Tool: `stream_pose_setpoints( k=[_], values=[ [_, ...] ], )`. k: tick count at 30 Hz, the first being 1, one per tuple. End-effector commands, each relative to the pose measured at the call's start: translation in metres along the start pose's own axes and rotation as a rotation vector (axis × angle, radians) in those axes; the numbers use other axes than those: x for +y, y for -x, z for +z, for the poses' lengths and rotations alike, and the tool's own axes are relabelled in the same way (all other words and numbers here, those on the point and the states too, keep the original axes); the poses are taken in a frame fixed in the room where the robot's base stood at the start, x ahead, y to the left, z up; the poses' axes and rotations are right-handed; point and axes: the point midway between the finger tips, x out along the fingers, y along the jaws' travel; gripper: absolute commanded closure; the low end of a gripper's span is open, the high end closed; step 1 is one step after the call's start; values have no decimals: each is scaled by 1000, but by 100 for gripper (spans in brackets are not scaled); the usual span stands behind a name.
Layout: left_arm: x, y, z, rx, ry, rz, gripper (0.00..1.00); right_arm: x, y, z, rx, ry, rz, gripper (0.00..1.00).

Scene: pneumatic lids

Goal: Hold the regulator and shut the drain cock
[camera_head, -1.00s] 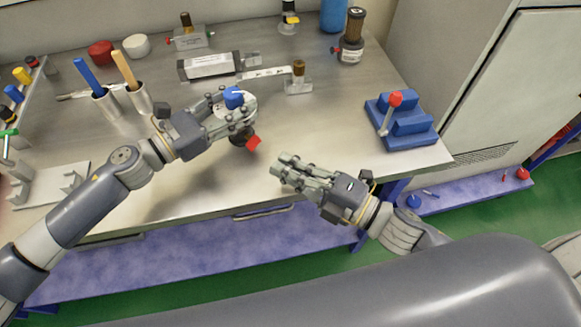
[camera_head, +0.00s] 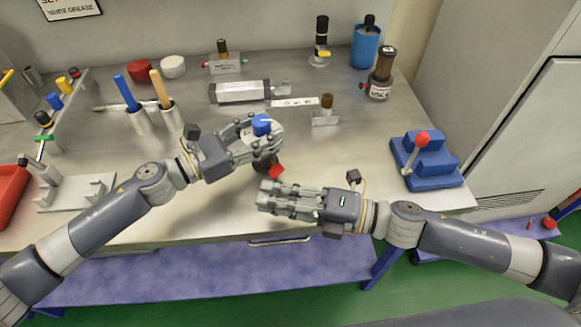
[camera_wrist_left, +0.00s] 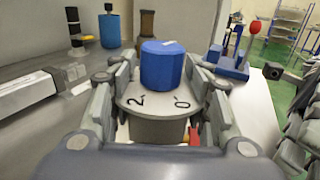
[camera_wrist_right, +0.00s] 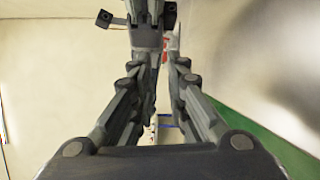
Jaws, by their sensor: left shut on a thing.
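The regulator has a blue knob (camera_head: 262,125) on a pale dial plate and a dark lower body (camera_head: 264,163). My left gripper (camera_head: 262,140) is shut around it; the knob also shows between the fingers in the left wrist view (camera_wrist_left: 162,66). The red drain cock handle (camera_head: 276,171) sticks out low on the near side, and a bit of red (camera_wrist_left: 193,137) shows in the left wrist view. My right gripper (camera_head: 264,197) is just below the handle, apart from it, pointing left. Its fingers show a narrow empty gap in the right wrist view (camera_wrist_right: 166,80).
The bench front is clear.

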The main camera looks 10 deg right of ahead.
Motion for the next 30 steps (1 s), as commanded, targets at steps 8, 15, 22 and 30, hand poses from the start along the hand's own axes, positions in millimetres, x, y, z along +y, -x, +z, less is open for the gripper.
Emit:
stream_pose_setpoints(
  k=[8, 15, 22, 30],
  values=[
    [0, 0, 0, 0, 0, 1, 88, -12, 13, 22, 71, 109, -111, 86],
    [0, 0, 0, 1, -1, 1, 88, -22, 37, 54, 84, 183, -216, 86],
    [0, 0, 0, 1, -1, 1, 88, -27, 62, 83, 66, 227, -293, 86],
    [0, 0, 0, 0, -1, 1, 88, -29, 70, 95, 55, 241, -323, 86]
  ],
)
